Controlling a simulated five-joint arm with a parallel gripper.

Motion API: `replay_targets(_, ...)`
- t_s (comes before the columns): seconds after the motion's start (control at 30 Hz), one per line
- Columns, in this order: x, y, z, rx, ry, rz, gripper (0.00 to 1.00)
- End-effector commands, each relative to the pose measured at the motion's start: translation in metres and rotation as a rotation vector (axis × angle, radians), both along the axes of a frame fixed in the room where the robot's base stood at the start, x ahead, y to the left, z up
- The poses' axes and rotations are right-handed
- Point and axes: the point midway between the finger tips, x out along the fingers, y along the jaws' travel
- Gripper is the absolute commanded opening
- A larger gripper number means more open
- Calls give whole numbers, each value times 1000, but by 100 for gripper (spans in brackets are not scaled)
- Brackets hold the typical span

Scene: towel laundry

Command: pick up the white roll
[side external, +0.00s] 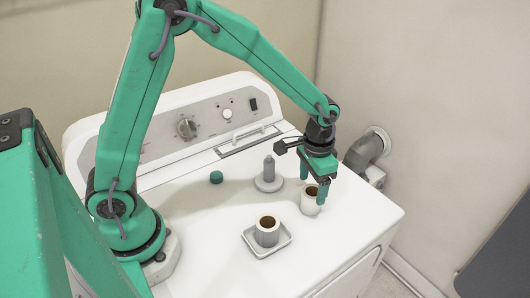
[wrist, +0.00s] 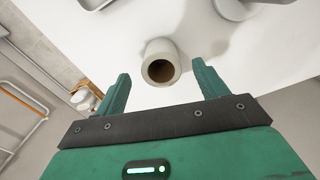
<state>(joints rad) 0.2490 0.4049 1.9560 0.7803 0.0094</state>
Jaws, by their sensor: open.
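A white roll (side external: 309,207) with a brown inner core stands on the white machine top, toward its right side. It also shows in the wrist view (wrist: 161,47), its brown hollow facing the camera. My gripper (side external: 313,183) is open, pointing down at this roll. In the wrist view my gripper's fingers (wrist: 160,72) stand apart to the left and right of the roll, with a visible gap on each side. A second white roll (side external: 266,239) with a brown core stands in a small square tray (side external: 284,241) to the left and nearer the camera.
A grey upright post on a round base (side external: 268,184) stands left of my gripper. The control panel (side external: 205,119) rises at the back. A grey pipe (side external: 364,151) is beyond the right edge. The front right top is clear.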

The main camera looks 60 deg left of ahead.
Motion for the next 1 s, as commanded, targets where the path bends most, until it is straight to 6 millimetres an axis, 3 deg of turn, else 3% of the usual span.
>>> replay_targets(0.53, 3, 0, -47, 1, 4, 0, 72)
replay_targets(1.0, 3, 0, -51, 0, 0, 0, 72)
